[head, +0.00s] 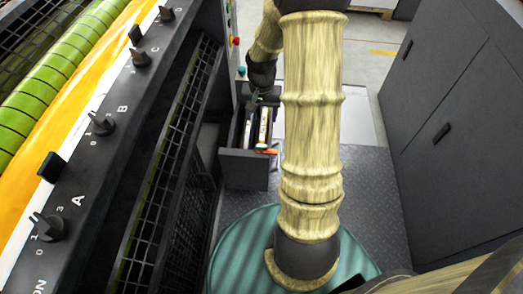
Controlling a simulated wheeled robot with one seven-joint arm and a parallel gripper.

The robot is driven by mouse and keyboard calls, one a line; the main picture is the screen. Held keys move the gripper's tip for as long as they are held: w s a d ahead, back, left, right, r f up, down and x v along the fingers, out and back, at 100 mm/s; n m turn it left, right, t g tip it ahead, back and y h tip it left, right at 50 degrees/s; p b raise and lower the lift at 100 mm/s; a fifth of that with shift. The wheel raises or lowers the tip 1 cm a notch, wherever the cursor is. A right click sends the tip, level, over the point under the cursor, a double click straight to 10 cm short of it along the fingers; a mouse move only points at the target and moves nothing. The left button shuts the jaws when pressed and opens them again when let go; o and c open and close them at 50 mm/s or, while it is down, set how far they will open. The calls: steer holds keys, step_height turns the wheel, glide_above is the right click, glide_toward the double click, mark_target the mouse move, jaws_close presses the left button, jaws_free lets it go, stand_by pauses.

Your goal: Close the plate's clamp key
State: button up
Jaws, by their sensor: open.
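A dark control panel (85,180) runs along the left, with several black rotary knobs marked with letters and numbers. One knob (47,227) is by the A, another (102,124) is by the B, and another (141,57) is by the C. Black upright blocks (50,167) stand between some knobs. I cannot tell which part is the plate's clamp key. My gripper (257,99) is small and dark in this view, over the back of an open drawer (245,168), well away from the knobs. It is open; its fingertips are hard to make out.
The drawer holds long narrow items (263,126) and something orange (267,152) at its front. Green and orange rollers (60,70) lie left of the panel, and a black mesh guard (150,215) is below it. A grey cabinet (455,130) stands right, with patterned floor between.

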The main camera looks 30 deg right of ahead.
mark_target(261, 145)
step_height(261, 145, down, 17)
steer(key=b, duration=0.6)
steer(key=shift+f, duration=0.1)
stand_by(0.3)
steer(key=c, duration=1)
